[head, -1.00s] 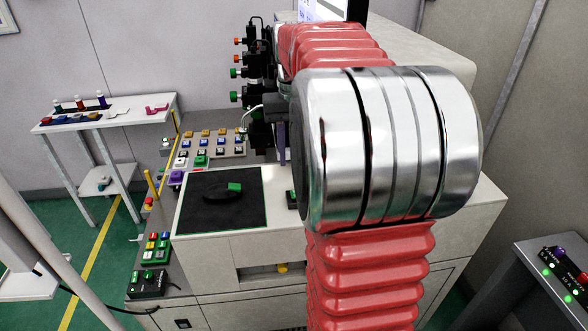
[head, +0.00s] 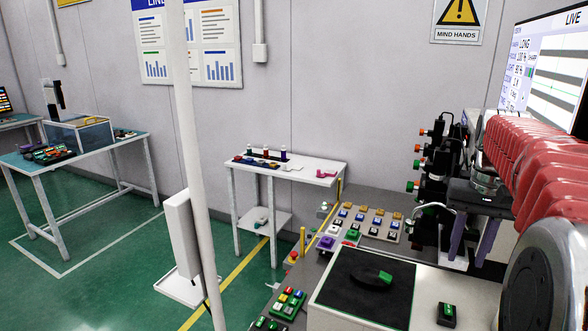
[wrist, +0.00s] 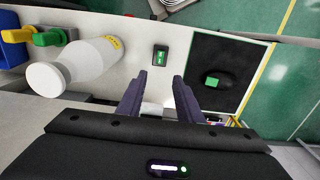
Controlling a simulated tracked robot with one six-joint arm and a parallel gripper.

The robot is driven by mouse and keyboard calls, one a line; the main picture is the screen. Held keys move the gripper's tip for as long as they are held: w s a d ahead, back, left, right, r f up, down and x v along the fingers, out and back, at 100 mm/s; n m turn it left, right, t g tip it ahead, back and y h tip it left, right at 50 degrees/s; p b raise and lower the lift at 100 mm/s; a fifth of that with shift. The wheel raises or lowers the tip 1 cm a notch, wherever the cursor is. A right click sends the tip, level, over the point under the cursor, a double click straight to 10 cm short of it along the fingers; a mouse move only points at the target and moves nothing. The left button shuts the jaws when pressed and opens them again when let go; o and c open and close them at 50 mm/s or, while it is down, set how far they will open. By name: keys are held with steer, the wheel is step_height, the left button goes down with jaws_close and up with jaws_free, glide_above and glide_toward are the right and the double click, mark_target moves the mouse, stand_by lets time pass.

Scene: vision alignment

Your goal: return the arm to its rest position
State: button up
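My arm, with red ribbed sleeves (head: 535,165) and a silver joint, fills the right side of the head view. My gripper (head: 469,262) hangs at its end above the light machine top. Its two purple fingers (wrist: 160,76) stand apart in the wrist view. Nothing shows between them, so the gripper is open and empty. Beyond the tips in the wrist view is a small black box with green buttons (wrist: 160,57), apart from the fingers. Part of my arm is cut off by the picture's right edge.
A black mat (head: 345,300) holds a dark round piece with a green block (head: 385,277). Button panels (head: 375,223) and black stage knobs (head: 430,185) stand close behind my gripper. A white bottle (wrist: 90,62) lies left in the wrist view. Open green floor (head: 110,250) is at left.

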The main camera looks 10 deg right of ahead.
steer(key=s+a+f+t, duration=0.1)
steer(key=a+f, duration=0.4)
steer(key=f, duration=0.1)
steer(key=s+a+f+n+t, duration=0.1)
steer(key=s+a, duration=0.4)
steer(key=a, duration=0.6)
steer(key=s+a+f+n+t, duration=0.1)
steer(key=s+a+n+t, duration=0.2)
steer(key=a, duration=0.9)
steer(key=s+n, duration=0.2)
steer(key=s, duration=0.1)
steer(key=shift+s+f+n+t, duration=0.15)
steer(key=shift+n+t, duration=0.15)
steer(key=shift+n, duration=0.1)
steer(key=shift+a, duration=0.1)
